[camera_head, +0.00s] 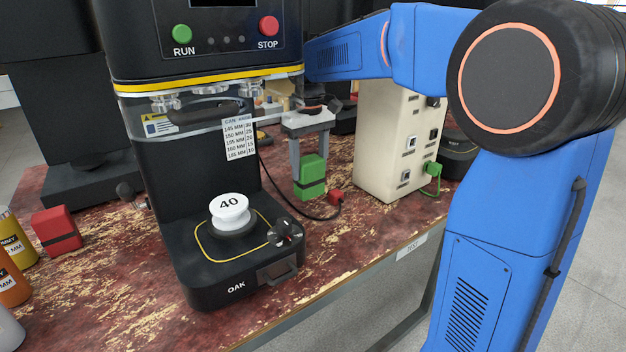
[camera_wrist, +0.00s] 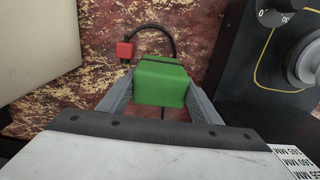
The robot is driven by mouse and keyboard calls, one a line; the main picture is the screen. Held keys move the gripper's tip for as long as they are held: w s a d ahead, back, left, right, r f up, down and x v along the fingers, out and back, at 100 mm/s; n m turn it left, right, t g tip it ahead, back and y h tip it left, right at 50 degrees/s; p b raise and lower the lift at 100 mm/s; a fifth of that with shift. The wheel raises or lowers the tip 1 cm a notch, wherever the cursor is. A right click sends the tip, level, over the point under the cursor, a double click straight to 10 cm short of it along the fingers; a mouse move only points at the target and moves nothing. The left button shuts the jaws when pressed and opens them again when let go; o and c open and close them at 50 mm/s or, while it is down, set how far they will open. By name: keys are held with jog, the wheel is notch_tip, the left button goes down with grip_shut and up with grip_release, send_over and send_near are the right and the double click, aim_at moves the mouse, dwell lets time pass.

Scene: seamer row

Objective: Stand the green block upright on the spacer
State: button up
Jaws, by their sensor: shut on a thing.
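The green block (camera_head: 311,172) has a dark band around it and is held between the two fingers of my gripper (camera_head: 307,165), just right of the seamer. In the wrist view the green block (camera_wrist: 161,82) sits between the grey fingers of my gripper (camera_wrist: 160,95). It looks upright in the head view; whether its bottom touches the table I cannot tell. The white spacer marked 40 (camera_head: 230,213) stands on the seamer's black base, left of the block. Nothing is on top of it.
The seamer's base (camera_head: 240,279) has a dark knob cluster (camera_head: 285,234) at its front right. A beige box (camera_head: 392,145) stands right of my gripper. A red plug (camera_head: 335,197) on a black cable lies near the block. A red block (camera_head: 57,230) and several cans (camera_head: 12,282) stand at left.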

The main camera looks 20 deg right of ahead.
aim_at(310, 179)
jog(key=shift+f, duration=2.2)
jog(key=shift+f, duration=0.15)
jog(key=o, duration=1.1)
jog(key=shift+c, duration=0.2)
